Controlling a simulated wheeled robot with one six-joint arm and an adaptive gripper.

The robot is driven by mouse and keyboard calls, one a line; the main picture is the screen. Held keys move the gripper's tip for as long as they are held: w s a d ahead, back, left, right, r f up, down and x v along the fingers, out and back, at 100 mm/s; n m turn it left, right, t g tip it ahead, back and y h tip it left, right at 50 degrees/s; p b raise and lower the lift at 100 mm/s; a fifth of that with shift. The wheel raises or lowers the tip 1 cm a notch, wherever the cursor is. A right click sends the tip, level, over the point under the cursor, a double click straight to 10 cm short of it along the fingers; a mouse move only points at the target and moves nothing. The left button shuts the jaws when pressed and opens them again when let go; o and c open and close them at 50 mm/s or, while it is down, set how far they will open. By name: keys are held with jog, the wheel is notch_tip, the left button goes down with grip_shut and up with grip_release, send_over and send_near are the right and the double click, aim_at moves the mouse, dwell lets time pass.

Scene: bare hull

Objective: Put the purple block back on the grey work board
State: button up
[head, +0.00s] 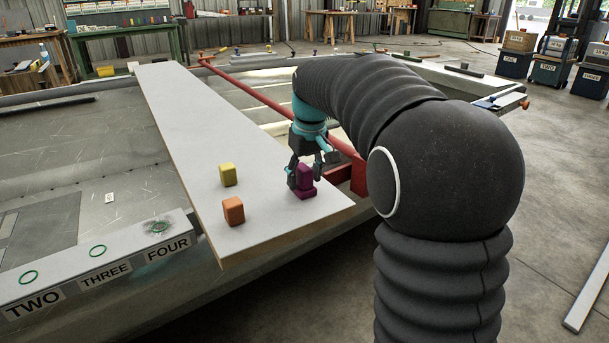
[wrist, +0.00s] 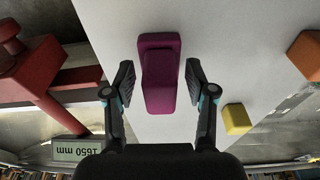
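The purple block (head: 302,192) stands on the grey work board (head: 222,130), near its near right end. It looks stepped, with a taller part and a lower part. In the wrist view the purple block (wrist: 160,72) lies between the two fingers of my gripper (wrist: 160,86), with a gap on each side. My gripper (head: 306,174) is open around the block in the head view, its fingers low beside it. I cannot tell from the head view whether a finger touches it.
A yellow block (head: 228,175) and an orange block (head: 233,211) stand on the board left of the purple one. A red bar (head: 262,98) runs along the board's right side. A ledge marked TWO, THREE, FOUR (head: 105,262) lies at the left. The board's far part is clear.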

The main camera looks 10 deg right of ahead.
notch_tip(320, 180, up, 12)
jog(key=s+p, duration=0.2)
jog(key=s+f+m+t, duration=0.1)
jog(key=s+f, duration=0.4)
jog(key=s, duration=0.4)
jog(key=s+f+m+t, duration=0.1)
jog(key=s+f, duration=0.3)
jog(key=s, duration=0.5)
jog(key=s+f+m+t, duration=0.1)
jog(key=s+f, duration=0.4)
jog(key=s, duration=0.5)
jog(key=shift+f+m+t+h, duration=0.3)
jog(key=shift+t, duration=0.1)
